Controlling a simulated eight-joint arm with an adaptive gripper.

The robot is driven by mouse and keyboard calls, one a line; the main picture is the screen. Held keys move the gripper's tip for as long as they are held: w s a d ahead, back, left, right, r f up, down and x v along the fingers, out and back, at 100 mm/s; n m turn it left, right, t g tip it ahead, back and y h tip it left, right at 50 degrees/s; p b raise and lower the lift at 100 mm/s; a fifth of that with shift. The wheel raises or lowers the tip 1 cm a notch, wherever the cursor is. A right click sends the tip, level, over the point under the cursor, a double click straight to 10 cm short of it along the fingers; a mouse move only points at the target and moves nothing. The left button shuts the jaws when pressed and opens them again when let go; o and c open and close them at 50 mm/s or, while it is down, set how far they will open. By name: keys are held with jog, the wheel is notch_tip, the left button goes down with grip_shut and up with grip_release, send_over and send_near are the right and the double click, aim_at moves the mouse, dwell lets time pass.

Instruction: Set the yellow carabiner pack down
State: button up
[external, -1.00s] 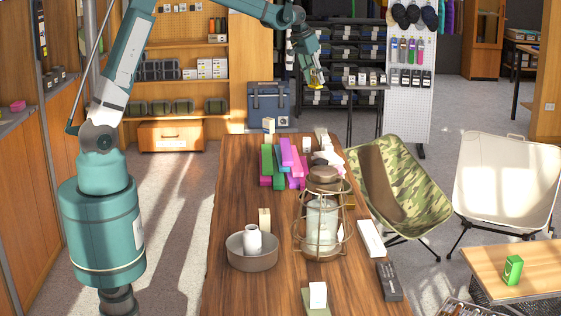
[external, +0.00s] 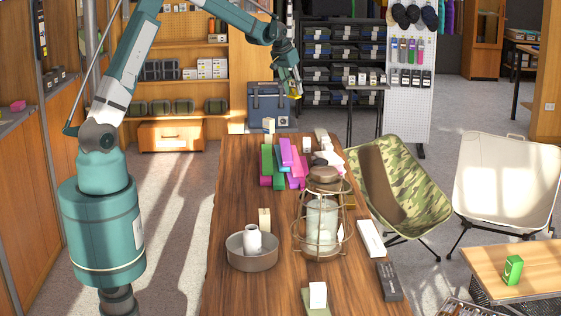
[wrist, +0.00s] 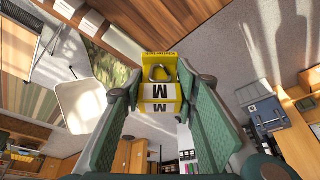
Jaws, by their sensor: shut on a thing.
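The yellow carabiner pack (wrist: 160,62) is between the fingers of my gripper (wrist: 159,88) in the wrist view. It has a carabiner picture and black "M" lettering on a white part. My gripper (external: 292,88) is shut on it. In the external view only a small yellow bit of the pack (external: 296,94) shows at the fingertips. My gripper holds it in the air, appearing above the far end of the wooden table (external: 235,190) and touching nothing else that I can see.
Pink, green and purple boxes (external: 287,165) lie toward the table's far end. A caged lantern (external: 322,220) and a round pan (external: 252,255) stand nearer. A blue cooler (external: 268,105) is behind the table. The table's left side is largely clear.

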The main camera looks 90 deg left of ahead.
notch_tip(320, 180, down, 10)
jog(key=shift+f, duration=0.15)
dwell(0.3)
jog(key=shift+f+b, duration=0.4)
jog(key=shift+f, duration=2.7)
jog(key=shift+f, duration=1.85)
jog(key=shift+f+b, duration=0.15)
jog(key=shift+b, duration=0.2)
jog(key=o, duration=1)
jog(key=shift+c, duration=0.2)
